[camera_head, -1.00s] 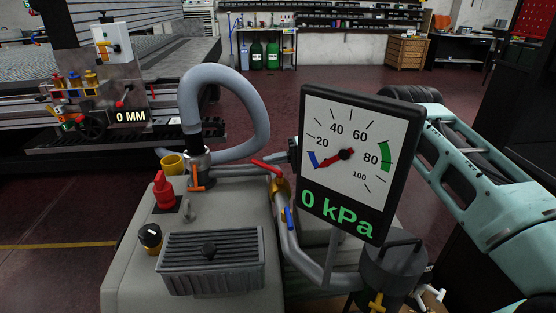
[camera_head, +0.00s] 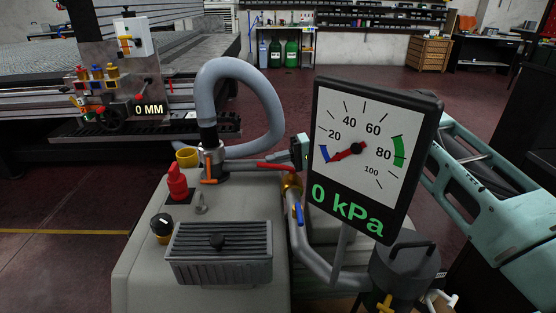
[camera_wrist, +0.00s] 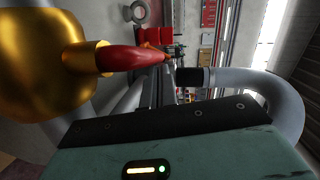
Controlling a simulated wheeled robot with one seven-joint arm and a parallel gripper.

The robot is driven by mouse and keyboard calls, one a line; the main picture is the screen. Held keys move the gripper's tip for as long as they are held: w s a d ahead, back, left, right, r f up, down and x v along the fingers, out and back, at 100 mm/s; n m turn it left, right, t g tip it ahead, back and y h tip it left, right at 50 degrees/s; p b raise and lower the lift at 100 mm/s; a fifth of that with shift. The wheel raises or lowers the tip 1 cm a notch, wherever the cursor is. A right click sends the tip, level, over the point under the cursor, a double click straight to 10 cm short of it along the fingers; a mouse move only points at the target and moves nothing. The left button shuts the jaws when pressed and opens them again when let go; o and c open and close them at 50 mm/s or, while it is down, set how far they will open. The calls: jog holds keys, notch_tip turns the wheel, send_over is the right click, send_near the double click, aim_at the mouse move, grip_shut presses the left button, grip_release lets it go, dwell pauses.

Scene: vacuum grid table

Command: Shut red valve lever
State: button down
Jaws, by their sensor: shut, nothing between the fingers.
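The red valve lever (camera_head: 268,166) points left from its brass valve (camera_head: 292,183), slightly raised, above the grey pump housing. In the wrist view, the red lever (camera_wrist: 130,58) and brass valve (camera_wrist: 45,65) are close, at upper left. My gripper (camera_head: 300,150) is shut and empty, just behind the lever's valve end and partly hidden by the gauge. I cannot tell whether it touches the lever. Its fingertips are not clear in either view. The gauge (camera_head: 372,150) reads 0 kPa, with its needle at the low end.
A blue lever (camera_head: 299,213) sits on the pipe below the valve. A grey hose (camera_head: 270,100) arches behind and left. An orange lever (camera_head: 208,168), red knob (camera_head: 177,182) and ribbed grey box (camera_head: 218,255) occupy the housing. The gauge blocks the view at right.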

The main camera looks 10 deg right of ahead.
jog(key=shift+s+a+f+n+g, duration=0.1)
jog(key=shift+s+a+n+g, duration=0.1)
jog(key=shift+n+g, duration=0.4)
dwell(0.3)
